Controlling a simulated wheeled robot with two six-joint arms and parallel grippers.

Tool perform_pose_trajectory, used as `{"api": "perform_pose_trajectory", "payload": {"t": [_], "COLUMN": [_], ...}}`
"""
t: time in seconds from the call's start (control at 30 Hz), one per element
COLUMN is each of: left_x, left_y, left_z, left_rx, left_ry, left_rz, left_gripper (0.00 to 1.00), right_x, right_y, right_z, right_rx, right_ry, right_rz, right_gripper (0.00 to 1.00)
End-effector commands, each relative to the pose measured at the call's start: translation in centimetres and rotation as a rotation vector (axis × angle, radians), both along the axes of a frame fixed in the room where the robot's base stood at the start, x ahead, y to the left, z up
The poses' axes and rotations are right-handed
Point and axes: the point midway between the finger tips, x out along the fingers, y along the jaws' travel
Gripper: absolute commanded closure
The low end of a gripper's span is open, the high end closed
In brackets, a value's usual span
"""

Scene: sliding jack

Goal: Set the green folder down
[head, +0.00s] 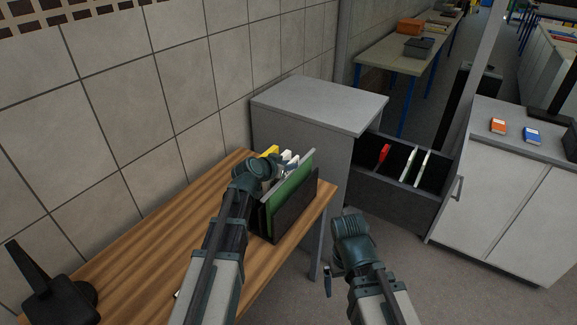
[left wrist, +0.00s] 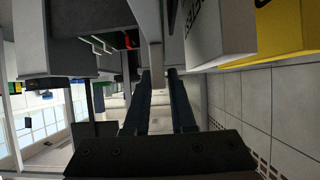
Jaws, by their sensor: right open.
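The green folder (head: 291,187) stands slightly tilted at the black file holder (head: 291,212) on the wooden table, its top rising above the holder's front wall. Its lower part is hidden, so I cannot tell whether it rests on the bottom. My left gripper (head: 272,168) is at the folder's near left upper edge. In the left wrist view a pale, thin edge (left wrist: 156,52) fills the gap between the fingertips (left wrist: 159,74); it appears to be the folder's edge, held. My right gripper (head: 331,278) is open and empty, right of the table.
Yellow and white binders (head: 270,151) stand behind the folder; a yellow one (left wrist: 286,28) is close in the left wrist view. A grey cabinet (head: 318,103) has an open drawer (head: 398,200) with red and white folders. The wooden table (head: 150,235) is mostly clear at left.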

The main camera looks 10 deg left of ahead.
Motion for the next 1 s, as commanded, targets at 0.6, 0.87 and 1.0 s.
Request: {"api": "perform_pose_trajectory", "payload": {"t": [0.6,0.87,1.0], "left_x": [-2.1,-6.6,-8.3], "left_y": [0.7,2.5,3.3], "left_z": [1.8,4.5,5.4], "left_rx": [0.0,0.0,0.0], "left_ry": [0.0,0.0,0.0], "left_rz": [0.001,0.002,0.002], "left_gripper": [0.55,0.55,0.55], "right_x": [0.0,0.0,0.0], "right_y": [0.0,0.0,0.0], "right_z": [1.8,4.5,5.4], "right_rx": [0.0,0.0,0.0], "right_ry": [0.0,0.0,0.0], "right_rz": [0.0,0.0,0.0], "right_gripper": [0.0,0.0,0.0]}}
